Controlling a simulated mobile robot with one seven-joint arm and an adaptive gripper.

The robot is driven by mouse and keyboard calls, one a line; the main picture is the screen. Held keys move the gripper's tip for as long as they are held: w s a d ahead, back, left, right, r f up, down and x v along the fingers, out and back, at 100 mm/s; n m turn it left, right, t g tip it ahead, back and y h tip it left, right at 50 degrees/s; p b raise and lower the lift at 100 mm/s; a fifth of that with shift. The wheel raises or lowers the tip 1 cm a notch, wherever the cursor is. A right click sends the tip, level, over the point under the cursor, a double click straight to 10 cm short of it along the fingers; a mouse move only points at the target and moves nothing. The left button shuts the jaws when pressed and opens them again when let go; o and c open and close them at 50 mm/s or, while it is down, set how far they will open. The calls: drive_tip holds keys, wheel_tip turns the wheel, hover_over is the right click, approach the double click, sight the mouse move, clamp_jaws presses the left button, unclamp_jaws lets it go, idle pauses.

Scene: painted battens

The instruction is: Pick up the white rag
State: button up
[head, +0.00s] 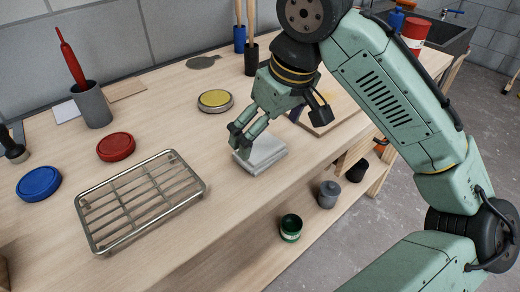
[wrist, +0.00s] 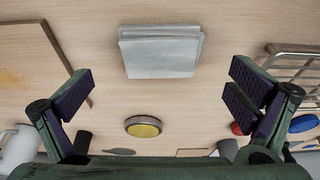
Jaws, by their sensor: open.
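The white rag (head: 262,155) lies folded in a flat stack on the wooden workbench, near its front edge, in the head view. In the wrist view the rag (wrist: 160,52) is at the top middle, between and beyond the fingers. My gripper (head: 240,137) is just above the rag's left back side in the head view, and its fingers hide part of it. In the wrist view my gripper (wrist: 163,90) has its fingers spread wide with nothing between them.
A wire rack (head: 140,200) stands left of the rag. A red lid (head: 116,147), a blue lid (head: 38,183) and a yellow-topped tin (head: 215,100) lie around it. A wooden board (head: 322,122) lies to the right. Bare bench surrounds the rag.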

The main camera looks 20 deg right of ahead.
sight(261, 148)
drive_tip(key=p+x, duration=0.1)
drive_tip(key=x, duration=0.4)
drive_tip(key=shift+r, duration=0.1)
drive_tip(key=shift+c, duration=0.5)
drive_tip(key=c, duration=1)
